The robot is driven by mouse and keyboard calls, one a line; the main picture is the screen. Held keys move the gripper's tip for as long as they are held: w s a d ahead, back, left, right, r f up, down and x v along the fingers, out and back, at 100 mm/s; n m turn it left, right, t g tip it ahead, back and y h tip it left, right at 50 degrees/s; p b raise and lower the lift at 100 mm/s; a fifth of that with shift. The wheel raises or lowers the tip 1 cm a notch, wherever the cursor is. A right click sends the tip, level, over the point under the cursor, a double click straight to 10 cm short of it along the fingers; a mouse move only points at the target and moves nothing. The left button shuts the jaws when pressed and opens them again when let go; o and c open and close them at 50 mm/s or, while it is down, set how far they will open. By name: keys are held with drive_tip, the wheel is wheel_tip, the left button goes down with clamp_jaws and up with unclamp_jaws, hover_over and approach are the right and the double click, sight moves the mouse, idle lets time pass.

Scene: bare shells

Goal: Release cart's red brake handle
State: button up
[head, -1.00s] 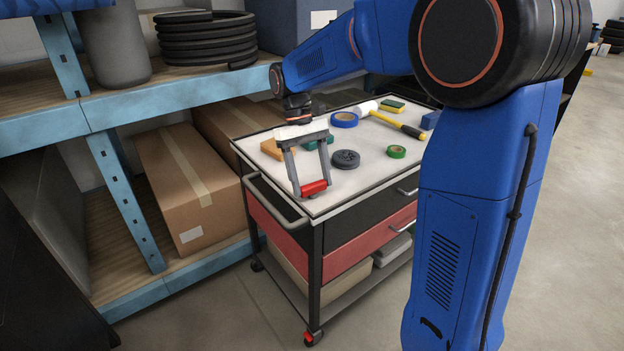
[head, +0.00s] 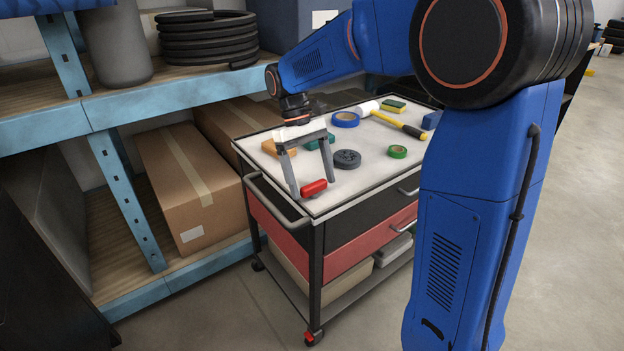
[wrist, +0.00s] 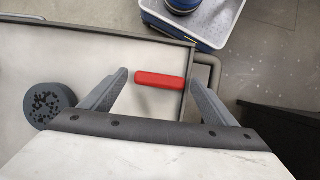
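The red brake handle (head: 314,187) is a short rounded red bar at the near corner of the cart's (head: 268,226) light top. In the wrist view the red bar (wrist: 160,80) lies crosswise close to the top's rim. My gripper (head: 313,188) points down over it, its two grey fingers straddling the bar. In the wrist view the gripper (wrist: 158,78) is open, with a small gap between each finger and an end of the bar. Nothing is held. How the bar is fixed to the cart cannot be seen.
A dark grey disc (head: 346,159), a green tape roll (head: 397,151), a blue tape roll (head: 345,119) and a yellow-handled hammer (head: 400,124) lie on the cart top. Blue shelving (head: 128,198) with cardboard boxes stands at left. A red part (head: 313,337) shows at the near caster.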

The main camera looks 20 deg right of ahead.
drive_tip(key=shift+r, duration=0.1)
drive_tip(key=v, duration=1.7)
drive_tip(key=shift+w+a+r, duration=0.1)
drive_tip(key=t, duration=0.2)
hover_over(316, 182)
drive_tip(key=s+d+f+m+t+y, duration=0.1)
drive_tip(key=s+d+f+m+t, duration=0.2)
drive_tip(key=s, duration=0.6)
drive_tip(key=s+d+f+t, duration=0.3)
drive_tip(key=s+f+t, duration=0.1)
drive_tip(key=s+f, duration=1)
drive_tip(key=shift+s+d+f+m, duration=0.15)
drive_tip(key=shift+s+d+m, duration=0.05)
drive_tip(key=shift+s+m, duration=0.25)
